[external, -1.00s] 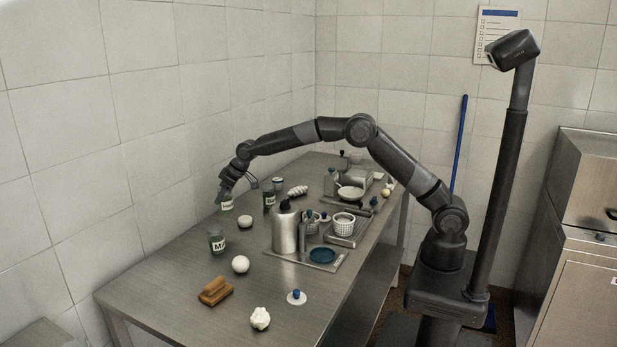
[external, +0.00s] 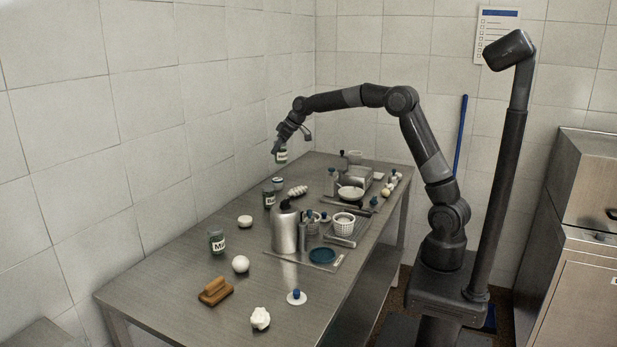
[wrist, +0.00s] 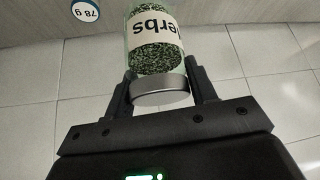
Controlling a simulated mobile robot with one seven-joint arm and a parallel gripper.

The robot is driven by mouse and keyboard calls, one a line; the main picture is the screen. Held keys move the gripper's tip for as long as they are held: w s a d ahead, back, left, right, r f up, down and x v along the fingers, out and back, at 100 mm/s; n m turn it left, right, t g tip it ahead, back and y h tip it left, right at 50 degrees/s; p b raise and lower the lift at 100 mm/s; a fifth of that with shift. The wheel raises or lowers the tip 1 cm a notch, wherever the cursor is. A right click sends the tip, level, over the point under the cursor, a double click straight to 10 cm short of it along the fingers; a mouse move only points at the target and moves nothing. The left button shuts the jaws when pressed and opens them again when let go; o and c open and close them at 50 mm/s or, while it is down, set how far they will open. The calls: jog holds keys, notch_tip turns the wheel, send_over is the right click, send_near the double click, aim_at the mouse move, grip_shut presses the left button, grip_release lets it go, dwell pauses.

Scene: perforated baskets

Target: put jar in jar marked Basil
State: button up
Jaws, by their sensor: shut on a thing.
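My gripper (external: 279,147) is shut on a small glass jar (external: 282,156) and holds it in the air above the back part of the table. In the wrist view the jar (wrist: 155,50) has green dried herbs, a silver lid and a white label ending in "erbs". The lid is between my fingers (wrist: 160,88). A jar labelled "Mi" (external: 217,241) stands nearer the front left.
A metal bottle (external: 285,230), white baskets (external: 344,223) and a teal dish (external: 322,255) crowd the middle right. A white ball (external: 240,264), wooden brush (external: 215,291) and white bowl (external: 245,221) lie on the left. The wall is close on the left.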

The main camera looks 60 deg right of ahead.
jog(key=s+d+r, duration=0.2)
jog(key=s+d, duration=0.1)
jog(key=d, duration=0.1)
send_over(266, 186)
notch_tip(266, 186, down, 7)
jog(key=shift+a+f, duration=0.15)
jog(key=shift+f, duration=1.95)
jog(key=shift+f, duration=0.15)
jog(key=o, duration=1.1)
